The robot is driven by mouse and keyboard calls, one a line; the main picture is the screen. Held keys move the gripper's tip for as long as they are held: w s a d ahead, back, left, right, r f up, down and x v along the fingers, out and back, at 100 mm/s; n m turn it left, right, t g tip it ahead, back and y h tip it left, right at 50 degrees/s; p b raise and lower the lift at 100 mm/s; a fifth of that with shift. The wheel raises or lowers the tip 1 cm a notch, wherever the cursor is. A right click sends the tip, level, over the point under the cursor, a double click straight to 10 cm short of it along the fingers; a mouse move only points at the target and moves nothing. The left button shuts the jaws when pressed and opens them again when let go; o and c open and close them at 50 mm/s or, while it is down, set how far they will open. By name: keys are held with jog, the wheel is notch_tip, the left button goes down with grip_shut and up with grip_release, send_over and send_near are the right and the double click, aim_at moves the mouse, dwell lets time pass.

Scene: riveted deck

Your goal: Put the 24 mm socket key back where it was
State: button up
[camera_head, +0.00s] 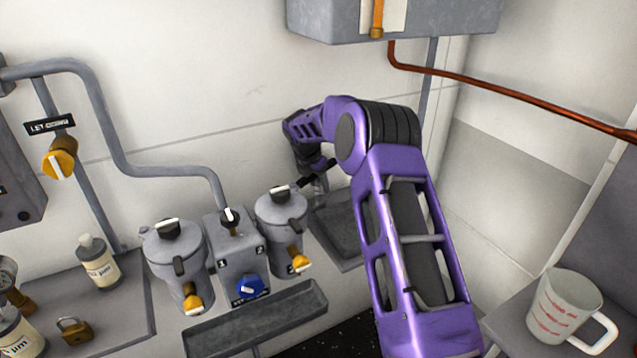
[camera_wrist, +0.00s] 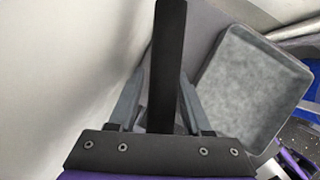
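My gripper (camera_head: 318,180) is at the end of the purple arm, near the back wall and above the left part of a grey tray (camera_head: 345,232). In the wrist view my gripper (camera_wrist: 165,75) has its two grey fingers closed in on both sides of a long black bar, which I take for the socket key (camera_wrist: 168,35). The bar also shows as a dark tilted stick in the head view (camera_head: 319,172). The tray (camera_wrist: 255,85) lies to the right there.
Two grey lidded pots (camera_head: 176,255) (camera_head: 282,225) flank a box with a blue knob (camera_head: 250,287), left of my gripper. A trough (camera_head: 255,318) lies in front. A bottle (camera_head: 99,262) and padlock (camera_head: 74,330) stand left, a measuring cup (camera_head: 562,308) right. A cabinet (camera_head: 400,20) hangs above.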

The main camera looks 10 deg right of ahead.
jog(key=shift+o, duration=0.4)
jog(key=shift+r, duration=0.3)
jog(key=v, duration=1.1)
jog(key=shift+s+r+p, duration=0.1)
jog(key=shift+r+p, duration=0.15)
jog(key=shift+p, duration=0.05)
jog(key=shift+a, duration=0.1)
